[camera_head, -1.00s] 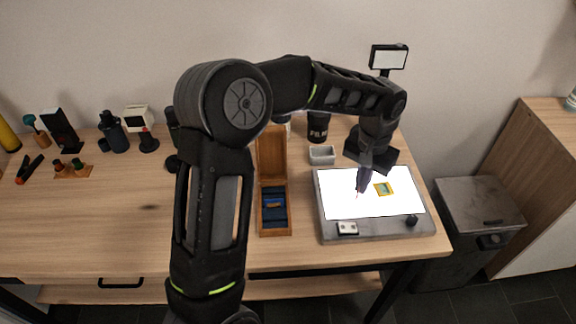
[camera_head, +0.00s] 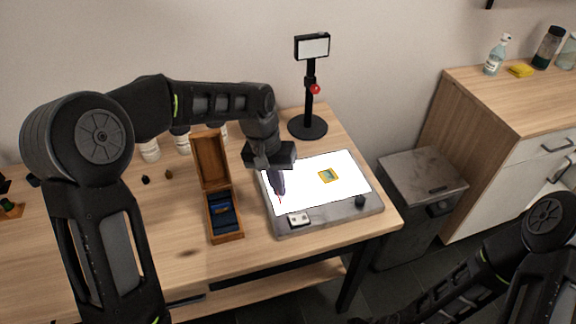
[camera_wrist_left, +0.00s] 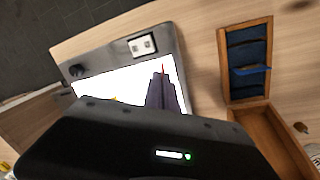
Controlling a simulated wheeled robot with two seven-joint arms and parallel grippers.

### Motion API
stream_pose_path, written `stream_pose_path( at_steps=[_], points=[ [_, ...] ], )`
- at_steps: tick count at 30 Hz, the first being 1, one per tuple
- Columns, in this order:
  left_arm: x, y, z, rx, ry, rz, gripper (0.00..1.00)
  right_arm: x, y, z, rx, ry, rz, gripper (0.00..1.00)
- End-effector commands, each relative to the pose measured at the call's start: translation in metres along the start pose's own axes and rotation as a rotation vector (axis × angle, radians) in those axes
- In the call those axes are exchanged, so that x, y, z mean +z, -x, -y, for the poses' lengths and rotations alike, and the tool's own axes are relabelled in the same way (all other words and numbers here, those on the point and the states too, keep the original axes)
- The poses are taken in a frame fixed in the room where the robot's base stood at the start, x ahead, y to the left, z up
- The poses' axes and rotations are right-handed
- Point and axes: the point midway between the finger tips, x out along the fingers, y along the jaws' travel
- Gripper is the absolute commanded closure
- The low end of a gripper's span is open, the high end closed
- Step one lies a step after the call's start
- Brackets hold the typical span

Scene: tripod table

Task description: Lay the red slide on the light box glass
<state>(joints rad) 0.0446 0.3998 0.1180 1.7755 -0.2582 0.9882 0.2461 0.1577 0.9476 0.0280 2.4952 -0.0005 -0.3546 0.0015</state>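The light box (camera_head: 335,213) is a grey slab with a bright white glass top near the table's right end. My left gripper (camera_head: 279,191) points down over the left part of the glass, its dark fingers close together. A thin red edge, the red slide (camera_head: 280,201), shows at the fingertips; it also shows in the left wrist view (camera_wrist_left: 163,69), held between the fingers (camera_wrist_left: 162,88). Most of it is hidden by the fingers, and I cannot tell whether it touches the glass. My right gripper is not visible.
An open wooden box (camera_head: 226,238) with blue slots stands left of the light box. A small white block (camera_head: 299,219) and a dark knob (camera_head: 360,201) are on its front border. A black stand (camera_head: 308,126) with a small screen rises behind. A grey bin (camera_head: 425,180) stands right.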

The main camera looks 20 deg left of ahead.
Motion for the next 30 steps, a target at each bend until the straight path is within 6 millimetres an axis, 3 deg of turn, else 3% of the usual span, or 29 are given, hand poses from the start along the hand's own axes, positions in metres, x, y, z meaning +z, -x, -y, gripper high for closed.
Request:
stream_pose_path(
  at_steps=[3, 8, 15, 21, 30],
  points=[
    [0.003, -0.017, -0.015, 0.171, 0.054, -0.015, 1.0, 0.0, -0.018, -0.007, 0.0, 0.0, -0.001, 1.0],
    [-0.012, -0.019, -0.031, 0.446, 0.169, -0.071, 1.0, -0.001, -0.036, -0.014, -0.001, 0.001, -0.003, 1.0],
    [-0.053, -0.004, -0.021, 0.755, 0.366, -0.232, 1.0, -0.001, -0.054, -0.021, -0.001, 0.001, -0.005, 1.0],
    [-0.069, 0.005, -0.01, 0.841, 0.44, -0.309, 1.0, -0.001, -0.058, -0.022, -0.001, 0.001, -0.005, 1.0],
    [-0.07, 0.007, -0.009, 0.846, 0.444, -0.314, 1.0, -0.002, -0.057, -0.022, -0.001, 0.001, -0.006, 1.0]
  ],
)
